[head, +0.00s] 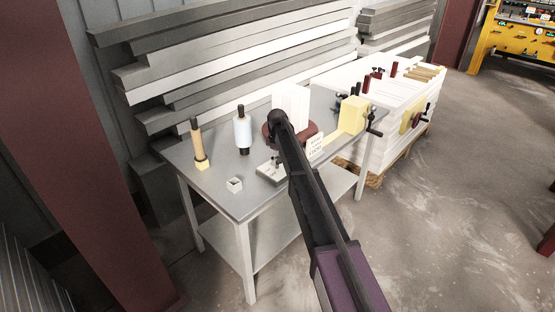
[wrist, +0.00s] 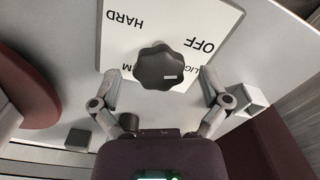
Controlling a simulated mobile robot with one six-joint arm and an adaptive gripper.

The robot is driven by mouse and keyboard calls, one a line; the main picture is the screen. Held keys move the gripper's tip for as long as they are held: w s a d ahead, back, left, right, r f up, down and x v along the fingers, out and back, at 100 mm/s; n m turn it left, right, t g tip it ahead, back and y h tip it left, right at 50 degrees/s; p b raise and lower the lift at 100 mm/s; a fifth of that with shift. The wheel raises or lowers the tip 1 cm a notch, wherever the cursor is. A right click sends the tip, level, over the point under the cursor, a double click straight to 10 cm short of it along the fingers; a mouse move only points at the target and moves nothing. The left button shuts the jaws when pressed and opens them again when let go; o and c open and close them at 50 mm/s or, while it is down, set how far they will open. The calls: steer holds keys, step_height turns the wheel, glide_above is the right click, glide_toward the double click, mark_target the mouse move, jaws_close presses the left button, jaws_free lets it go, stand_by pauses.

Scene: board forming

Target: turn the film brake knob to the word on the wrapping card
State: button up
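The film brake knob (wrist: 163,68) is black and lobed, with a small white mark on its face. It sits on a white plate (wrist: 125,45), which also shows on the table in the head view (head: 268,172). The plate reads HARD at upper left and OFF at upper right. Two lower words are partly covered by the knob; only "LIG" and "M" show. My gripper (wrist: 158,80) is open, with one finger on each side of the knob and gaps between. A white card (head: 315,147) stands beside my arm in the head view; its print is too small to read.
A dark red disc (head: 310,132) bears white boards (head: 291,103). A pale blue roll (head: 243,131), a tan roll (head: 197,140) and a small open box (head: 234,184) stand on the grey table (head: 215,200). A yellow block (head: 352,115) stands at right.

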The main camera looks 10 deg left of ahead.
steer(key=c, duration=1)
steer(key=shift+s+m, duration=0.1)
steer(key=shift+m, duration=0.2)
steer(key=m, duration=0.5)
steer(key=shift+m, duration=0.4)
steer(key=m, duration=0.3)
steer(key=shift+m, duration=0.4)
steer(key=m, duration=0.3)
steer(key=shift+m, duration=0.3)
steer(key=m, duration=1.3)
steer(key=shift+s, duration=0.1)
